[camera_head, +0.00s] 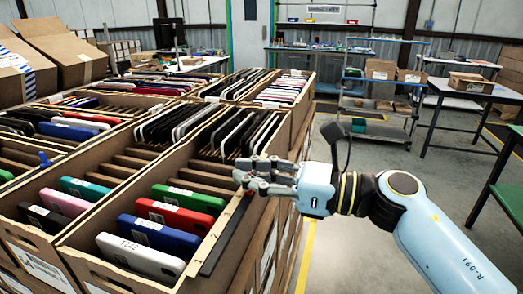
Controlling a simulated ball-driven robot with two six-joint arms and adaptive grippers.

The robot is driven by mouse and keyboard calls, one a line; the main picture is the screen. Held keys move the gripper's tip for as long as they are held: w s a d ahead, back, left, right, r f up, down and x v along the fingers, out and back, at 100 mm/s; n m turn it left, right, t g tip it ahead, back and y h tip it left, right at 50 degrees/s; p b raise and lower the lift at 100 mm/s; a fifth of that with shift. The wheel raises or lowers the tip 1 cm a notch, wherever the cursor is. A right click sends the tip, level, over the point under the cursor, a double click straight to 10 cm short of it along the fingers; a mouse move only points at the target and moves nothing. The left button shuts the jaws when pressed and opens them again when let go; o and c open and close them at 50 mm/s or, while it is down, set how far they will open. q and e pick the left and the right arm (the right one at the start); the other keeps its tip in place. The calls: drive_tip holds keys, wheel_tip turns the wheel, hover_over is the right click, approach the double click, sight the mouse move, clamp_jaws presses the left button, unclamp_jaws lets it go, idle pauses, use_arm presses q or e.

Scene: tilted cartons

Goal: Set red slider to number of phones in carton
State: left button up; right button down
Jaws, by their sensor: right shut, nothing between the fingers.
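The nearest carton (93,268) stands tilted at the front, with cardboard dividers. In its near slots are a white phone (140,256), a blue phone (160,235), a red phone (174,215) and a green phone (189,198). Slots behind these look empty up to the dark devices further back. A dark rail (226,236) runs along the carton's right rim. A small reddish piece, likely the red slider (249,193), shows at the rail's far end, just below my fingertips. My right gripper (246,178) is shut and empty over this rim; contact is unclear. My left gripper is out of view.
Neighbouring cartons hold more phones, including a pink one (64,202) and a teal one (85,188). A blue slider (44,159) sits on a rim at left. Shelving (377,128) and tables stand behind; the floor (350,235) at right is open.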

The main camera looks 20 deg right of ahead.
drive_tip(key=shift+s+a, duration=0.5)
drive_tip(key=shift+s, duration=0.25)
drive_tip(key=c, duration=1.4)
unclamp_jaws()
drive_tip(key=shift+d, duration=0.1)
drive_tip(key=shift+c, duration=0.2)
drive_tip(key=v, duration=1.2)
